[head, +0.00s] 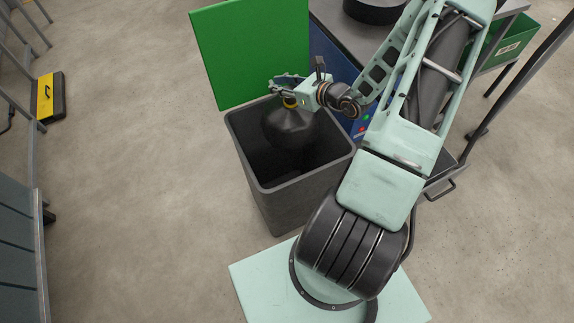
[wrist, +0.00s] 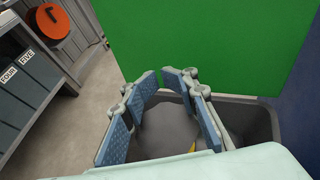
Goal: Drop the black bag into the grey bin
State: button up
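The black bag (head: 290,128) is at the mouth of the grey bin (head: 300,207), inside the rim outline. Its yellow tie (head: 290,102) is just below my gripper (head: 284,88). In the wrist view my gripper (wrist: 163,90) has its fingers spread apart. The dark bag (wrist: 168,128) lies beyond and between them, with its yellow tie (wrist: 191,148) near the right finger. I see no finger closed on the bag. The bin (wrist: 262,118) shows behind the right finger. Whether the bag touches the bin floor is hidden.
A green panel (head: 252,52) stands behind the bin. A grey-topped table (head: 345,32) with a black round object (head: 374,8) is at the back right, near my arm. A yellow-and-black item (head: 48,97) lies at the left. The floor left of the bin is clear.

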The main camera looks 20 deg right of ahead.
jog(key=o, duration=0.5)
jog(key=shift+c, duration=0.2)
jog(key=shift+o, duration=0.2)
jog(key=shift+s+f, duration=0.15)
jog(key=shift+f, duration=0.1)
jog(key=v, duration=1.2)
jog(key=shift+r, duration=0.2)
jog(key=shift+w, duration=0.2)
